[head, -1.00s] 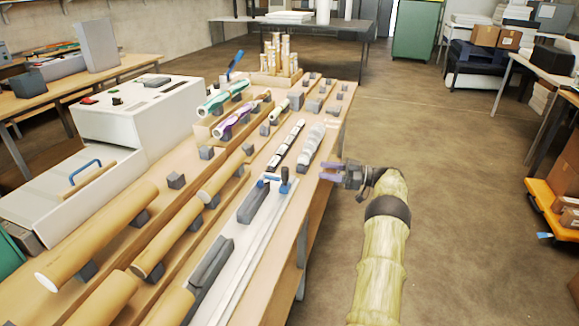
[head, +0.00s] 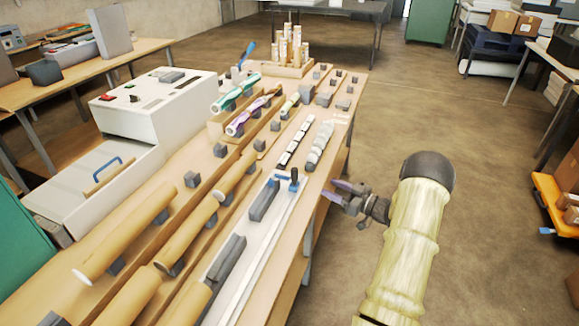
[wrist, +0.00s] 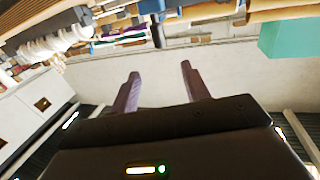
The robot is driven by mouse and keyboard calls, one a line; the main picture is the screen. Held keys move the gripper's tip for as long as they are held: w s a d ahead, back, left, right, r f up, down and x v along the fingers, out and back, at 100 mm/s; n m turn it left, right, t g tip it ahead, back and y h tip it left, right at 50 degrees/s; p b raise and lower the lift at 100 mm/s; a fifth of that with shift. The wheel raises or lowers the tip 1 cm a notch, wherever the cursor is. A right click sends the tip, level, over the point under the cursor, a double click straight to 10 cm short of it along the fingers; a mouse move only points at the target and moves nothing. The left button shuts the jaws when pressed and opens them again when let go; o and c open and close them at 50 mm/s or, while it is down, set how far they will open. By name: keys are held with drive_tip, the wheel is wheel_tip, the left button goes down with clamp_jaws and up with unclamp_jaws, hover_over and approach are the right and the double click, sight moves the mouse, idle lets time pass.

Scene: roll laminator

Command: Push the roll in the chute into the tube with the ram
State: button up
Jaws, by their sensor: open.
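A long white channel (head: 243,291), which looks like the chute, runs along the right side of the workbench. Dark grey blocks (head: 226,258) and a longer grey piece (head: 264,199) sit along it. At its far end stands a dark upright handle with blue parts (head: 293,181), which may be the ram. I cannot make out a roll in the channel. Tan cardboard tubes (head: 125,232) lie on grey supports to the left. My gripper (head: 339,190) is open and empty, beyond the bench's right edge and apart from the handle. Its two purple fingers also show in the wrist view (wrist: 160,75).
A white laminator (head: 160,108) stands left of the tubes. Wrapped rolls (head: 240,93), a white bundle (head: 321,145) and a rack of small upright rolls (head: 290,50) are farther along the bench. Open floor (head: 460,130) lies to the right.

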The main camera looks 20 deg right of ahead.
sight(284, 178)
drive_tip(key=shift+w, duration=0.1)
drive_tip(key=p+x, duration=0.4)
drive_tip(key=x, duration=1.3)
drive_tip(key=shift+w+p, duration=0.15)
drive_tip(key=shift+p, duration=0.15)
drive_tip(key=shift+c, duration=0.4)
